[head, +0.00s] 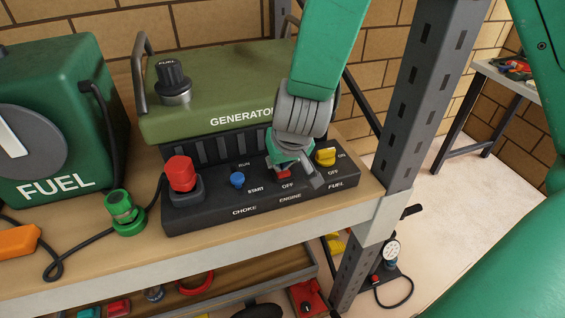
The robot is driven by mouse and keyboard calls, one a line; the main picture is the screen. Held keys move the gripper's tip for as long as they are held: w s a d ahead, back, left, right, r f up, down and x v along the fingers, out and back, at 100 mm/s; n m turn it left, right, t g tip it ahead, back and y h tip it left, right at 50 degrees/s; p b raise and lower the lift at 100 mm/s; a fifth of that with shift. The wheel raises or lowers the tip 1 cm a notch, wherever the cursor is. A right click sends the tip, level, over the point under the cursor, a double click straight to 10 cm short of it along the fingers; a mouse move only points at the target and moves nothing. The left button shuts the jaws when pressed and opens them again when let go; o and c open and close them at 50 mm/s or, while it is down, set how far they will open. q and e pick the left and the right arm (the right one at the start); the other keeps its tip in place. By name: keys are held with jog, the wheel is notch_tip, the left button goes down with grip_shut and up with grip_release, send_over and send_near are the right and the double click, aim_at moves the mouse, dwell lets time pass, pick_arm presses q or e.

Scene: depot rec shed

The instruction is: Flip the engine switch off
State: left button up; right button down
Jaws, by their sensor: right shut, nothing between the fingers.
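The green generator (205,105) stands on a wooden shelf, with a black control panel (215,211) along its front. The red engine switch (284,175) shows only in part, above the words OFF and ENGINE; my gripper hides the rest, so its tilt cannot be told. My right gripper (308,176) comes down from above with its fingers shut and empty, right at the switch. Whether it touches the switch is unclear. My left gripper is not in view.
A yellow fuel switch (326,157) is close to the right of my gripper. A blue choke knob (237,180) and a red button (181,174) are to the left. A green fuel can (60,130) stands further left. A grey shelf post (412,95) rises at the right.

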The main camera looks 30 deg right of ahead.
jog(key=shift+w+p, duration=0.3)
jog(key=shift+w, duration=0.35)
jog(key=shift+w+d, duration=0.1)
jog(key=shift+w, duration=0.05)
jog(key=shift+d+r+p, duration=0.1)
jog(key=shift+r+p, duration=0.2)
jog(key=shift+p, duration=0.15)
jog(key=shift+w+f, duration=0.1)
jog(key=shift+w, duration=0.1)
jog(key=v, duration=1.2)
jog(key=shift+f, duration=0.1)
